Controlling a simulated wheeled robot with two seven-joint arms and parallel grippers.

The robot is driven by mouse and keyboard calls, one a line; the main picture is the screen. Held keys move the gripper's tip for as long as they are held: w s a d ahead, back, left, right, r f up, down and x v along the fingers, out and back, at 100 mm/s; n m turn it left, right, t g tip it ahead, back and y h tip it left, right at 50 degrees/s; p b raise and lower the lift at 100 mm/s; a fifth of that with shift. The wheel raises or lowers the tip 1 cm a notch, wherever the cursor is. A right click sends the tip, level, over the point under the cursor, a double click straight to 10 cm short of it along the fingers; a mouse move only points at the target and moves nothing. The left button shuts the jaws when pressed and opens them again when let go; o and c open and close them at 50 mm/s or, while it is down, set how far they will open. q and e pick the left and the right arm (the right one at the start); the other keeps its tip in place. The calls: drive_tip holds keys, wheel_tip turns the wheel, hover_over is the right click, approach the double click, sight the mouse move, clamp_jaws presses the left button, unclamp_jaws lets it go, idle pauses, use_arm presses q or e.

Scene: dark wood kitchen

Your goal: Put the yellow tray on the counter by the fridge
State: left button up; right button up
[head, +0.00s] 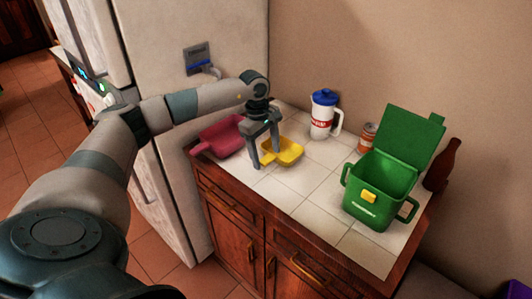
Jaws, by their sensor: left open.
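The yellow tray (289,153) sits on the white tiled counter (310,188), close to the pink tray (223,139) and a little right of the fridge (200,90). My left gripper (265,160) points down at the left end of the yellow tray. Its jaws are open, with one finger left of that end and the other in front of the tray's back part. I cannot tell whether the fingers touch it. My right gripper is out of view.
A white jug with a blue lid (322,116) and an orange-brown can (367,138) stand by the wall. A green open-lidded bin (378,182) and a brown bottle (443,165) stand at the right. The counter's front middle is clear.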

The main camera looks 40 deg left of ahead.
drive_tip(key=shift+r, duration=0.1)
use_arm(q)
drive_tip(key=shift+r, duration=0.2)
drive_tip(key=shift+a+r, duration=0.1)
drive_tip(key=shift+r, duration=0.1)
drive_tip(key=r, duration=0.2)
drive_tip(key=r+b, duration=0.1)
drive_tip(key=r, duration=0.1)
drive_tip(key=r+b, duration=0.1)
drive_tip(key=r, duration=0.1)
drive_tip(key=shift+s+a+r, duration=0.2)
drive_tip(key=shift+a, duration=0.15)
drive_tip(key=r, duration=0.3)
drive_tip(key=r+b, duration=0.1)
drive_tip(key=r, duration=0.1)
drive_tip(key=shift+s+a, duration=0.25)
drive_tip(key=shift+a, duration=0.05)
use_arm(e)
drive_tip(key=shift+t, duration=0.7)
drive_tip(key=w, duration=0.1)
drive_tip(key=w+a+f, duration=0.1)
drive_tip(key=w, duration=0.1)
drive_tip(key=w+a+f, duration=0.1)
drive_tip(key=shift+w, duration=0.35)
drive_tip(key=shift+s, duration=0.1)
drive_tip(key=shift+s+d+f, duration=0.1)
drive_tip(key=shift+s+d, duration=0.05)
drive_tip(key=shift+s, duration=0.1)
